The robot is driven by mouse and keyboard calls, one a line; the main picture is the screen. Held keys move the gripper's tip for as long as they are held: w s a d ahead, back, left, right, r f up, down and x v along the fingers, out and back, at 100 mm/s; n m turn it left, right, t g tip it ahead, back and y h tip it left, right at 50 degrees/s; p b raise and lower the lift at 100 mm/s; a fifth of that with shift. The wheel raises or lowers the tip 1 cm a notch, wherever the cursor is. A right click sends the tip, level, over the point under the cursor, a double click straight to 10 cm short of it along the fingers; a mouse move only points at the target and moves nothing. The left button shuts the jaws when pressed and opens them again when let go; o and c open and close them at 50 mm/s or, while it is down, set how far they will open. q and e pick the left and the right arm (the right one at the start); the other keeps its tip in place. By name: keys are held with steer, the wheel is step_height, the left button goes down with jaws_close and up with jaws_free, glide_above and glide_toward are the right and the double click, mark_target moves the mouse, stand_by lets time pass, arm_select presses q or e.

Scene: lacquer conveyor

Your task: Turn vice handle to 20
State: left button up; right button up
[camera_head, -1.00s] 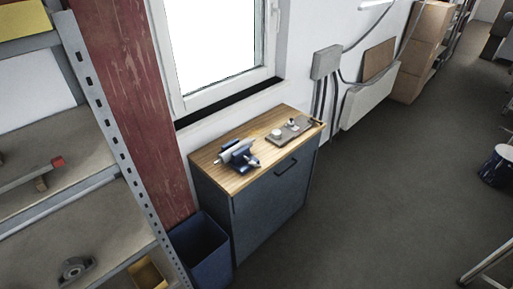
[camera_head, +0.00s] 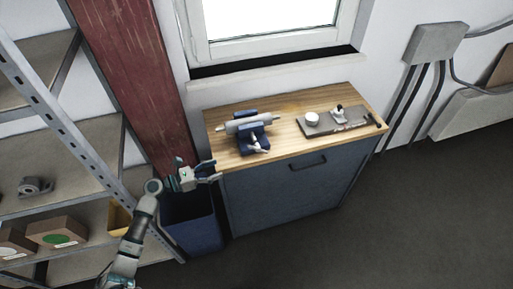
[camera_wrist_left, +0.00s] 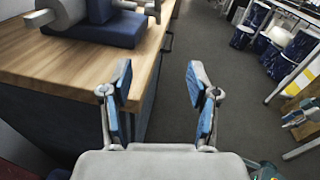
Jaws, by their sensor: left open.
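A blue and grey vice (camera_head: 247,128) stands on the left part of the wooden cabinet top. Its light handle (camera_head: 257,143) shows at the front, on the side facing me. Part of the vice also shows at the top left of the left wrist view (camera_wrist_left: 100,28). My left gripper (camera_head: 212,172) is open and empty, at the cabinet's front left corner, to the left of and nearer than the vice. In the left wrist view its two blue-padded fingers (camera_wrist_left: 158,92) are spread apart with nothing between them. My right gripper is not in view.
The wooden top (camera_head: 290,103) sits on a dark blue cabinet (camera_head: 285,195). A grey tray (camera_head: 330,128) with small items lies on its right part. A blue bin (camera_head: 192,228) stands left of the cabinet, beside a metal shelf (camera_head: 60,165). The floor to the right is clear.

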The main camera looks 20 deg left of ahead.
arm_select(q)
steer(key=a+r+n+t, duration=0.1)
glide_toward(256, 146)
steer(key=x, duration=0.4)
steer(key=shift+d+b, duration=0.35)
steer(key=x, duration=0.3)
steer(key=shift+w+f, duration=0.25)
steer(key=shift+w, duration=0.25)
steer(key=shift+w+d, duration=0.25)
steer(key=shift+w, duration=0.2)
steer(key=shift+d, duration=0.5)
steer(key=shift+c, duration=1)
steer(key=c, duration=0.8)
jaws_close()
steer(key=shift+a, duration=0.2)
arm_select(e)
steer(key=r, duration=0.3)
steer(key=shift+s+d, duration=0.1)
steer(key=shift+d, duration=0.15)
